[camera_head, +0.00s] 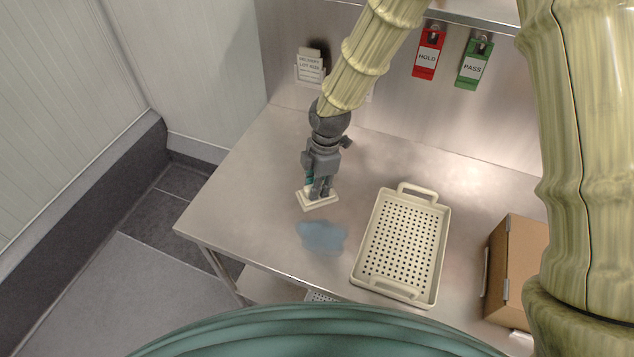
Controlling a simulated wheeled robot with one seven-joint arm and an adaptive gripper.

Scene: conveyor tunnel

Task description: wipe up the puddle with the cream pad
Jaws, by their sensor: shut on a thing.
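The puddle (322,236) is a blue patch on the steel table, left of the perforated tray. The cream pad (319,203) is a flat rectangular block with a teal part on top. My gripper (318,188) points down and is shut on the pad's upper part. The pad is just behind the puddle, close to its far edge. I cannot tell whether the pad touches the table or hangs slightly above it. The gripper hides part of the pad's top.
A cream perforated tray (443,232) with raised handles stands right of the puddle. A cardboard box (524,262) is farther right. Red HOLD (428,56) and green PASS (474,67) tags hang on the back wall, with a card holder (309,68) at left. The table's left part (235,195) is clear.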

